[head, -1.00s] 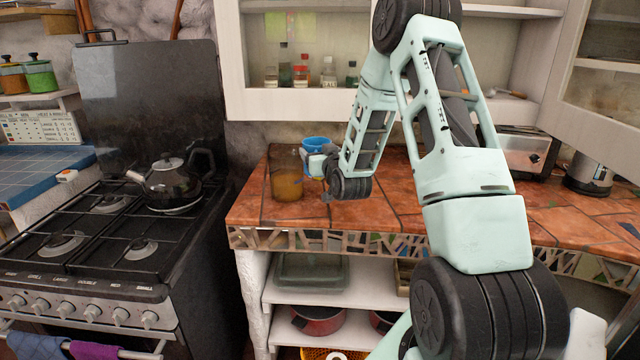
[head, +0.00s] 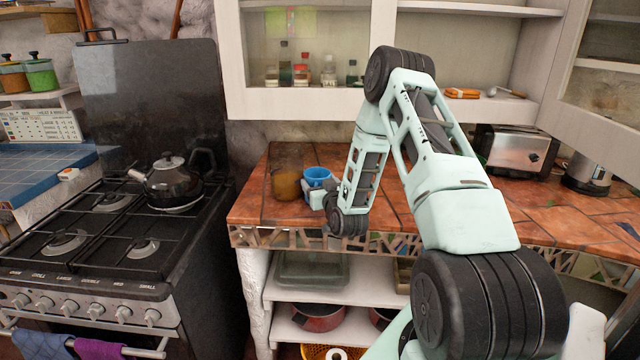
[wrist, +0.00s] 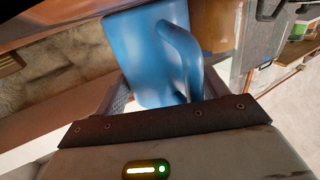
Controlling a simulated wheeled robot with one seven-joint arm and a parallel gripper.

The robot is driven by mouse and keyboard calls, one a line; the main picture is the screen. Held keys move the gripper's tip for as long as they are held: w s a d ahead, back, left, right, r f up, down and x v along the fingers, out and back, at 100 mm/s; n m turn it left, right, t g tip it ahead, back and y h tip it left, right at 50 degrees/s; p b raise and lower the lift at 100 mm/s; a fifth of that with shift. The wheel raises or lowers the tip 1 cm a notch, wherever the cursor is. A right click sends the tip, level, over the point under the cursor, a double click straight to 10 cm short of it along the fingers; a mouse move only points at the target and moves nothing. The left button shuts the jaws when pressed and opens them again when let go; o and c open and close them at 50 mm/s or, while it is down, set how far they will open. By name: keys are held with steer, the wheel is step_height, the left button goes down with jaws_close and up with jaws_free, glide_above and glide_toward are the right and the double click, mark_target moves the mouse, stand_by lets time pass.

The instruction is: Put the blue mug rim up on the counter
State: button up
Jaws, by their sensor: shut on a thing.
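The blue mug (head: 317,173) is near the left end of the tiled counter (head: 400,212) in the head view, with its open rim facing up. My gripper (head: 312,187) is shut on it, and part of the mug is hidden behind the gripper. In the wrist view the mug (wrist: 140,55) fills the space between the fingers (wrist: 163,88), with its handle (wrist: 182,55) toward the right. The mug is low over the counter; I cannot tell whether its base touches the tiles.
An amber jar (head: 286,184) stands close to the left of the mug. The stove with a kettle (head: 172,186) is further left. A toaster (head: 517,150) stands at the back right. The counter's front edge is near my gripper; the tiles right of my forearm are mostly clear.

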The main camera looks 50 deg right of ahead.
steer(key=o, duration=1.1)
steer(key=shift+o, duration=0.2)
steer(key=shift+s+a, duration=0.15)
steer(key=shift+s, duration=0.1)
steer(key=b+v, duration=0.3)
steer(key=v, duration=0.8)
steer(key=w+a+n+g+y, duration=0.25)
steer(key=w+a+y, duration=0.35)
steer(key=a, duration=0.6)
steer(key=s+a+n+g+y, duration=0.2)
steer(key=a+n+g+y, duration=0.2)
steer(key=a, duration=1.2)
steer(key=s+a+r+n+g, duration=0.3)
steer(key=s+a+n+g, duration=0.15)
steer(key=s+a, duration=0.65)
steer(key=s+a+r+n+g, duration=0.1)
steer(key=s+r+g, duration=0.1)
steer(key=s, duration=0.6)
steer(key=s+a+r+n+g+h, duration=0.1)
steer(key=s+a+r+g, duration=0.1)
steer(key=s, duration=0.7)
steer(key=shift+a+g, duration=0.3)
steer(key=shift+g, duration=0.2)
